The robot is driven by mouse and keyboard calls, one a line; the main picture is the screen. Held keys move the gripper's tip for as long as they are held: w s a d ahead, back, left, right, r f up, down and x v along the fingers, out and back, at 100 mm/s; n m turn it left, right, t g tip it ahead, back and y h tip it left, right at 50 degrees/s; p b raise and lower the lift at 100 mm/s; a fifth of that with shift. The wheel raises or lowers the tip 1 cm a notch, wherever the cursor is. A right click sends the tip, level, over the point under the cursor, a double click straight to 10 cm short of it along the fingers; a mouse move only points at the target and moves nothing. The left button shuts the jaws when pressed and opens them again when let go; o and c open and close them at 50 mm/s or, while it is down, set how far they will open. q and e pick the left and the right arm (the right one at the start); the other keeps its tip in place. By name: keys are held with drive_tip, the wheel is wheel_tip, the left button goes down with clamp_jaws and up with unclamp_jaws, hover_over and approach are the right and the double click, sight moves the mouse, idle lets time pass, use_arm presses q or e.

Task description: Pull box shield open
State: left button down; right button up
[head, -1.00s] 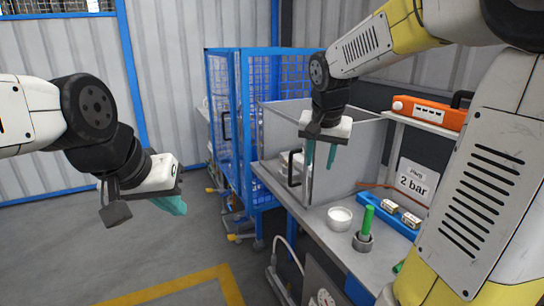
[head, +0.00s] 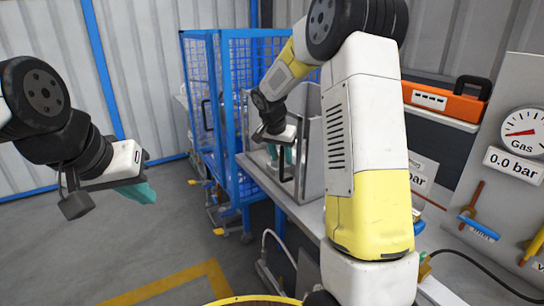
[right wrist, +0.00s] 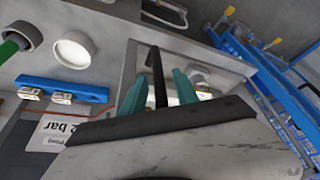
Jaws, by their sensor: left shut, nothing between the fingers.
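The grey box shield (head: 309,150) stands on the workbench in the head view, partly hidden by my right arm. Its black handle (head: 284,165) is upright on the side facing left. The handle (right wrist: 159,78) also shows in the right wrist view. My right gripper (head: 280,155) is at the handle. In the right wrist view its teal fingers (right wrist: 158,95) are apart, one on each side of the handle, with gaps visible. My left gripper (head: 140,192) is shut and empty, in free air at the left, far from the shield.
A blue mesh cage (head: 240,110) stands just left of the bench. An orange case (head: 445,100) lies on a shelf at right, near a gas gauge (head: 523,132). The floor at left is clear.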

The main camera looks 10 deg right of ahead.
drive_tip(key=shift+w+d+f, duration=0.1)
drive_tip(key=shift+f, duration=0.35)
clamp_jaws()
idle(1.1)
